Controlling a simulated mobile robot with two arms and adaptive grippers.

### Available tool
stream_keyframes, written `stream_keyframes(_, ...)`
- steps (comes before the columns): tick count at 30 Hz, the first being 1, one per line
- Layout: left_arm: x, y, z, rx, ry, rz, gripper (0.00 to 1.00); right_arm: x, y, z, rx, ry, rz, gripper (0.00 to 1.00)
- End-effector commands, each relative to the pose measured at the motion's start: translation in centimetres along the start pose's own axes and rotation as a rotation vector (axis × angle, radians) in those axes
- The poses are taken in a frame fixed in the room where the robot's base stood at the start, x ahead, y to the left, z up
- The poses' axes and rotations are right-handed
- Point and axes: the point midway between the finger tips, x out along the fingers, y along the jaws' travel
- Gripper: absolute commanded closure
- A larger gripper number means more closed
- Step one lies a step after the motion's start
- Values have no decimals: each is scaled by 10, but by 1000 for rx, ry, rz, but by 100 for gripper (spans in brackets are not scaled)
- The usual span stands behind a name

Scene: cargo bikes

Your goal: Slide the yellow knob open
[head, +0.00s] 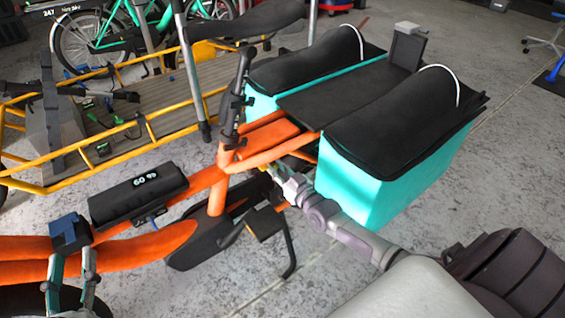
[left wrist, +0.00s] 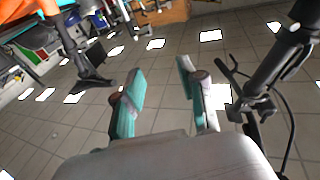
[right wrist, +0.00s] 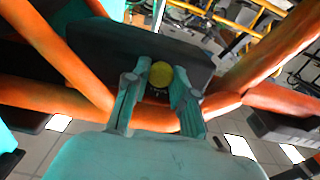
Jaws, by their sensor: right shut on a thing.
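The yellow knob (right wrist: 160,74) is a small round knob in front of a dark panel (right wrist: 105,42), between orange frame tubes, in the right wrist view. My right gripper (right wrist: 161,86) is shut on the knob, one teal finger on each side. In the head view my right gripper (head: 274,174) reaches in beneath the seat area of the orange bike (head: 215,180), beside the teal box; the knob is mostly hidden there. My left gripper (head: 70,264) is at the lower left. In the left wrist view (left wrist: 161,80) it is open, with only floor between its fingers.
Teal boxes with black lids (head: 400,125) flank the rear rack, close to my right arm. A yellow-railed cargo bike (head: 120,125) and a green bike (head: 100,35) stand behind. A black bar (left wrist: 275,75) is right of my left gripper. Floor at the lower middle is clear.

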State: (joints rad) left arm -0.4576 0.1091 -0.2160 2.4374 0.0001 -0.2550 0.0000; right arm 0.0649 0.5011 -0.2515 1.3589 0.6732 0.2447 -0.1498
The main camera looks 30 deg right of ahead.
Motion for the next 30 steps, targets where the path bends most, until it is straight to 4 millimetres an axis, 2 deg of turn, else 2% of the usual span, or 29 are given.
stream_keyframes(5, -1, -2, 11, 2, -67, -3, 60, 0, -5, 0, -1, -2, -1, 100)
stream_keyframes(13, -2, -2, 12, 2, -68, -4, 60, 0, -7, 1, 0, -2, -4, 100)
stream_keyframes(14, -2, -2, 12, 2, -68, -4, 60, 0, -7, 1, 0, -2, -4, 70)
stream_keyframes(18, -1, -2, 11, 2, -67, -4, 60, 0, -7, 1, 0, -2, -4, 50)
stream_keyframes(26, -1, -2, 11, 2, -66, -3, 60, 0, -5, 0, -1, -1, -1, 50)
stream_keyframes(30, -1, -2, 12, 2, -66, -3, 60, -9, -5, 1, 0, -2, -2, 50)
